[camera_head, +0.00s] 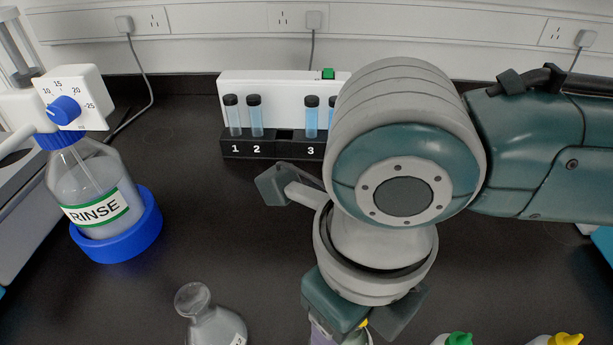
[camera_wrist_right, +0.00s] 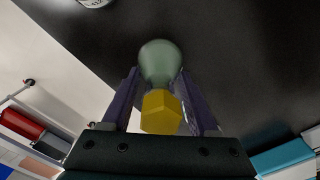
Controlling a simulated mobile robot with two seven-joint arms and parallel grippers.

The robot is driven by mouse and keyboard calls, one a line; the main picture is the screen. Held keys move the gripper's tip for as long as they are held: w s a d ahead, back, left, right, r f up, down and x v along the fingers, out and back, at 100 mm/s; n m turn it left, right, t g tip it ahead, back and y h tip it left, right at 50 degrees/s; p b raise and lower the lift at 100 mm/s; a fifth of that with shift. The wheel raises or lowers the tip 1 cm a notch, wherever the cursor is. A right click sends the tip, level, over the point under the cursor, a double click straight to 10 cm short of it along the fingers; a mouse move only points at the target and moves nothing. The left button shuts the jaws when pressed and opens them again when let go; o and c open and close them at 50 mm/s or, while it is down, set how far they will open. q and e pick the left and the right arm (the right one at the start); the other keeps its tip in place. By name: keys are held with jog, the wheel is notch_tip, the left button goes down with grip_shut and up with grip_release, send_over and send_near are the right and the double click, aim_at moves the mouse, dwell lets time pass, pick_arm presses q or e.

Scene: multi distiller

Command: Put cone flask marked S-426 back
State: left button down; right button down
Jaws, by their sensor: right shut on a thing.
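My right gripper (camera_head: 363,336) points down at the bottom middle of the head view, its fingers partly cut off by the frame edge. In the right wrist view the gripper (camera_wrist_right: 159,80) is shut on a glass flask (camera_wrist_right: 160,60) with a greenish translucent body and a yellow hexagonal stopper (camera_wrist_right: 161,112). The flask is between the two purple fingers. No mark on it is readable. Another conical flask (camera_head: 212,324), clear and with an open neck, stands at the bottom left of the head view, its label mostly cut off. My left gripper is out of view.
A RINSE bottle (camera_head: 90,185) sits in a blue ring (camera_head: 122,240) at left. A numbered black rack (camera_head: 262,148) with blue vials stands at the back, partly hidden by my right arm. Green (camera_head: 459,339) and yellow (camera_head: 566,339) caps show at bottom right. Bare black bench lies between rack and clear flask.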

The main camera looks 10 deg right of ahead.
jog(key=shift+f, duration=0.25)
jog(key=shift+c, duration=0.7)
grip_release()
